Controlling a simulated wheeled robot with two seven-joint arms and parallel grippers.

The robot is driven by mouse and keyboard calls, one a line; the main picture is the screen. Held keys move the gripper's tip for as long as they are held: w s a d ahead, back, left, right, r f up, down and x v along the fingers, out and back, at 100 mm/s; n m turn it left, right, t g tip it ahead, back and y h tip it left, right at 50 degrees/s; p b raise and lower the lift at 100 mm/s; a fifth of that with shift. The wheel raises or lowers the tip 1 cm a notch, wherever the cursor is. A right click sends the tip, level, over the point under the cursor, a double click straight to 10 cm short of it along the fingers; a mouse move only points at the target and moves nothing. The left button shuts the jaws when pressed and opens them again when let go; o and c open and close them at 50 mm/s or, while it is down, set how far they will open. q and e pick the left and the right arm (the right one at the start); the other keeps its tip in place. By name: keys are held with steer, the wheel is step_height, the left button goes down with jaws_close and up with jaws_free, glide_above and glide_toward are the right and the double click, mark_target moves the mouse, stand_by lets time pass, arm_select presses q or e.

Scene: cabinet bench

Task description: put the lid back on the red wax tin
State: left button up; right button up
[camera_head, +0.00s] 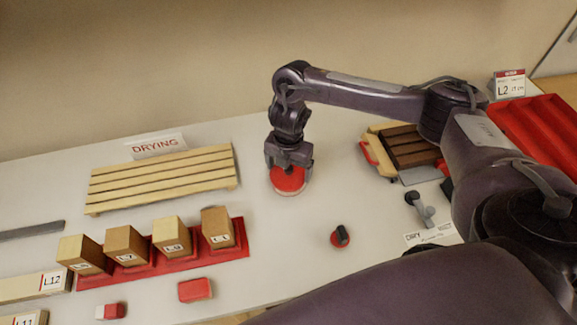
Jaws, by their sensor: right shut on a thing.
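My right gripper (288,163) points straight down at the middle of the bench, shut on the top of a round red piece (289,182), which looks like the lid of the wax tin. A pale rim shows along its lower edge. The fingers cover its upper side, and I cannot tell whether the tin itself is under it or whether it touches the bench. My left gripper is not in view.
A slatted DRYING rack (160,178) stands at the left. Wooden blocks sit in a red holder (170,266). A small red round thing with a dark top (340,237) stands right of centre. A red tray (537,128) lies far right. Bench between is clear.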

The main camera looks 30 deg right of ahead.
stand_by(0.3)
steer(key=o, duration=0.7)
steer(key=shift+o, duration=0.2)
steer(key=shift+r, duration=0.1)
steer(key=shift+r+p, duration=3.3)
steer(key=shift+r, duration=0.15)
jaws_close()
steer(key=shift+f, duration=0.15)
